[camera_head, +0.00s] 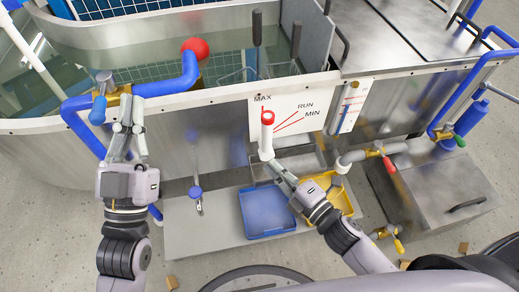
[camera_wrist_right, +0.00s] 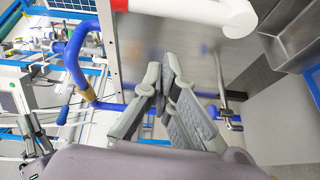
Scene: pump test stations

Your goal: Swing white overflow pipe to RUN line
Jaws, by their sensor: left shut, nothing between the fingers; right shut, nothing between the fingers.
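The white overflow pipe (camera_head: 266,142) has a red ring at its upper end. In the head view it stands nearly upright in front of the white scale plate (camera_head: 325,108), its top just below the MAX mark and left of the red RUN line (camera_head: 289,121). My right gripper (camera_head: 271,165) is shut and empty just below the pipe's lower end; contact cannot be told. In the right wrist view the pipe (camera_wrist_right: 190,10) crosses the top, apart from the shut fingers (camera_wrist_right: 160,85). My left gripper (camera_head: 126,101) is shut and empty by the blue pipe at the left.
A grey pipe with a valve (camera_head: 375,152) is close right of my right gripper.

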